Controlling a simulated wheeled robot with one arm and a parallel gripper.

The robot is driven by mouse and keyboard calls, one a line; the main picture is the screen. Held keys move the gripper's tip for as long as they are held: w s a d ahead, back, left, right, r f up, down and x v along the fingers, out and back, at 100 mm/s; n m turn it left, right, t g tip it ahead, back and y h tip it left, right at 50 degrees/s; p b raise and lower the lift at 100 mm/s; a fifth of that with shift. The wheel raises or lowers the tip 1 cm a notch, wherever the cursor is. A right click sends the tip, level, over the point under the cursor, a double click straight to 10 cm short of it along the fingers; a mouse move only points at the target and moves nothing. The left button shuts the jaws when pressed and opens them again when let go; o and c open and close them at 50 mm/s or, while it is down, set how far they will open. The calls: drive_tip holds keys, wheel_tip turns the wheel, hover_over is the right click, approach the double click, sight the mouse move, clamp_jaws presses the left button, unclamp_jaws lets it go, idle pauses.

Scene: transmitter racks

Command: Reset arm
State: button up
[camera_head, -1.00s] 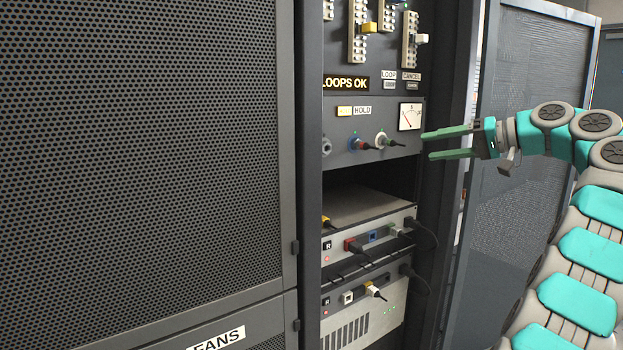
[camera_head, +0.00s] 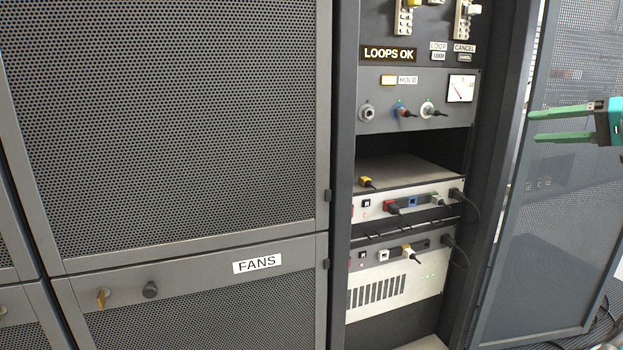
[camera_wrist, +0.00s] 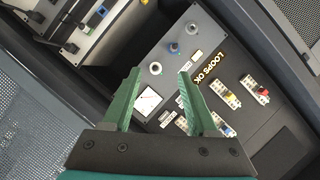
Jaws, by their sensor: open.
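My gripper (camera_head: 563,126) is at the right edge of the head view, with its two green fingers apart and nothing between them. It points left toward the open rack, in front of the mesh door. In the wrist view the open fingers (camera_wrist: 158,98) frame the rack's panel with the meter (camera_wrist: 147,101). The fingers look apart from the panel. Most of my arm is outside the head view.
The open rack holds a panel with connectors (camera_head: 403,111), a meter (camera_head: 461,88), and cabled units (camera_head: 408,205) below. A LOOPS OK sign (camera_head: 388,54) sits above. The mesh door (camera_head: 560,210) stands open at right. A closed FANS cabinet (camera_head: 205,300) is at left.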

drive_tip(key=w+a+f+m+g, duration=0.1)
drive_tip(key=w+a+f+g, duration=0.15)
drive_tip(key=a, duration=0.65)
drive_tip(key=w+a+f+g, duration=0.1)
drive_tip(key=a+f, duration=0.2)
drive_tip(key=a, duration=0.6)
drive_tip(key=s+a+f+g+h, duration=0.1)
drive_tip(key=s+a+f+g, duration=0.1)
drive_tip(key=s+a+f, duration=0.3)
drive_tip(key=s+a+f+g, duration=0.2)
drive_tip(key=s+a+f, duration=0.15)
drive_tip(key=a, duration=0.45)
drive_tip(key=s+a+f+n+g+h, duration=0.1)
drive_tip(key=s+a+f+g+h, duration=0.15)
drive_tip(key=s+f, duration=0.5)
drive_tip(key=s+a+f+n+g+h, duration=0.15)
drive_tip(key=s+a+f, duration=0.25)
drive_tip(key=s+f, duration=0.4)
drive_tip(key=s+d+f+n+g+h, duration=0.1)
drive_tip(key=s+d+f+h, duration=0.1)
drive_tip(key=s+f, duration=0.3)
drive_tip(key=s+d+f+n+g+h, duration=0.1)
drive_tip(key=s+f, duration=0.4)
drive_tip(key=s, duration=0.9)
drive_tip(key=d+h, duration=0.1)
drive_tip(key=d, duration=0.1)
drive_tip(key=shift+d, duration=0.35)
drive_tip(key=shift+w, duration=0.1)
drive_tip(key=shift+c, duration=0.2)
